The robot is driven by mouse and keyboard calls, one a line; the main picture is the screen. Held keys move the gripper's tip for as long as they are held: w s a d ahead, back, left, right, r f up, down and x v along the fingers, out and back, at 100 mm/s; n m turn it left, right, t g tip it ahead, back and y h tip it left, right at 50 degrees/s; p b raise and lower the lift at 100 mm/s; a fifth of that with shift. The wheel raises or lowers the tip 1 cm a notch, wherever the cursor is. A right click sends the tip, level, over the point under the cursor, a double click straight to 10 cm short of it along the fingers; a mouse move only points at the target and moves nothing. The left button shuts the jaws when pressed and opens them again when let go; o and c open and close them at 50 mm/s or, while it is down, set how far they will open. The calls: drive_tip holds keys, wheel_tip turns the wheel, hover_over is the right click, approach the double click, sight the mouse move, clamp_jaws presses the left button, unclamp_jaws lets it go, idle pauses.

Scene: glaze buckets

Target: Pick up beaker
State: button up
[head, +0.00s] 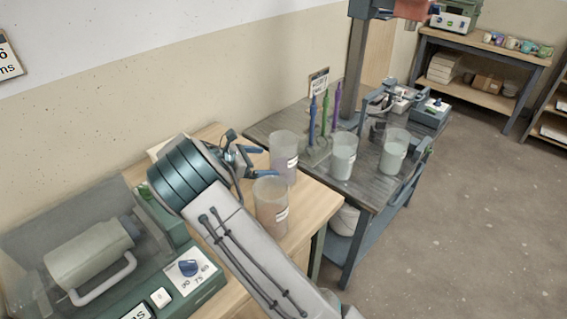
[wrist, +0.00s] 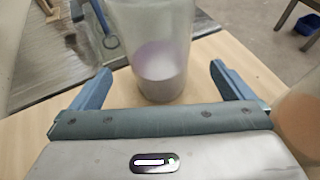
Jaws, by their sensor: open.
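A clear beaker with pale lavender contents (head: 284,157) stands upright at the far end of the light wooden bench. In the wrist view this beaker (wrist: 158,45) is straight ahead, centred between the fingers, with its base on the wood. My gripper (head: 258,162) is open with blue fingers, one on either side of the beaker's line.
Two more beakers (head: 343,156) (head: 394,151) stand on the dark table (head: 280,122), near upright coloured tools (head: 324,112). A green machine (head: 120,265) fills the near left of the bench. A wall stands behind; open floor lies at right.

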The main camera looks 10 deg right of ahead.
sight(271, 150)
drive_tip(key=shift+p+x, duration=0.35)
drive_tip(key=shift+x, duration=2.45)
drive_tip(key=shift+w, duration=0.2)
drive_tip(key=c, duration=1.5)
drive_tip(key=shift+o, duration=0.2)
drive_tip(key=shift+r, duration=0.1)
drive_tip(key=shift+r, duration=1.95)
drive_tip(key=s+d+r+b, duration=0.1)
drive_tip(key=s+d+r, duration=0.5)
drive_tip(key=d, duration=0.3)
drive_tip(key=shift+d+r, duration=0.4)
drive_tip(key=shift+r, duration=0.05)
